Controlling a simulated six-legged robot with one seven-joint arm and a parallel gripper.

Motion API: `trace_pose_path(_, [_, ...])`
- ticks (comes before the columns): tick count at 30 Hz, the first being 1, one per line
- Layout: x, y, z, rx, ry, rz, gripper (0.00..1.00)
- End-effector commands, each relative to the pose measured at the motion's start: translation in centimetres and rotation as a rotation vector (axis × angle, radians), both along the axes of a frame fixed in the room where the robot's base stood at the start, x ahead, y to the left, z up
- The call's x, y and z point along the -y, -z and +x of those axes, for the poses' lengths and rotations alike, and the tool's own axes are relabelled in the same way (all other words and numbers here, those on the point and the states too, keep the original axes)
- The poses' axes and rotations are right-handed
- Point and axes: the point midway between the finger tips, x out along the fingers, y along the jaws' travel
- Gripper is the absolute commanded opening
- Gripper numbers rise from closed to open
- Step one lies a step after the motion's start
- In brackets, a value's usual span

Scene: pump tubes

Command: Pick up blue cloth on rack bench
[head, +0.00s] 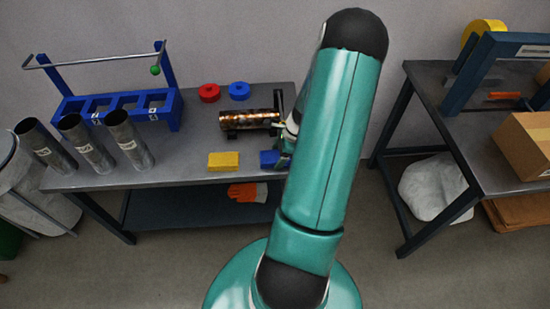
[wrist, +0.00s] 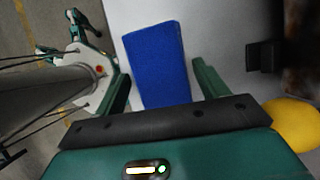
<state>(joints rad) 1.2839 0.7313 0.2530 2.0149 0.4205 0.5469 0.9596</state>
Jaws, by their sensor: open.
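The blue cloth (head: 269,158) is a small flat block-like piece on the rack bench (head: 200,150), near its front edge, partly hidden behind my arm in the head view. In the wrist view the blue cloth (wrist: 157,62) lies between and beyond my two fingers. My gripper (wrist: 162,90) is open, with one green finger to each side of the cloth and nothing held. In the head view my gripper (head: 285,140) is mostly hidden by my arm, close above the cloth.
A yellow cloth (head: 223,161) lies left of the blue one. A copper-brown cylinder (head: 248,120) lies just behind. Red (head: 209,93) and blue (head: 239,91) rings sit further back. A blue rack (head: 118,105) and three metal tubes (head: 87,143) stand at the left.

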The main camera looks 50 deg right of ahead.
Motion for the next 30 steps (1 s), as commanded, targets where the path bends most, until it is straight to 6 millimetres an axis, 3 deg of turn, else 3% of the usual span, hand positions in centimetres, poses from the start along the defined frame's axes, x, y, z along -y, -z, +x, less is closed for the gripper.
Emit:
trace_pose_path(6, [0.0, 0.1, 0.0, 0.0, 0.0, -0.001, 0.73])
trace_pose_path(11, [0.0, 0.1, 0.0, 0.0, 0.0, -0.001, 0.43])
trace_pose_path(14, [0.0, 0.1, 0.0, 0.0, 0.0, -0.001, 0.35])
trace_pose_path(23, [0.0, -0.3, 0.0, 0.0, 0.001, -0.002, 0.35])
trace_pose_path(30, [0.1, -2.6, 0.1, 0.001, 0.0, -0.005, 0.35])
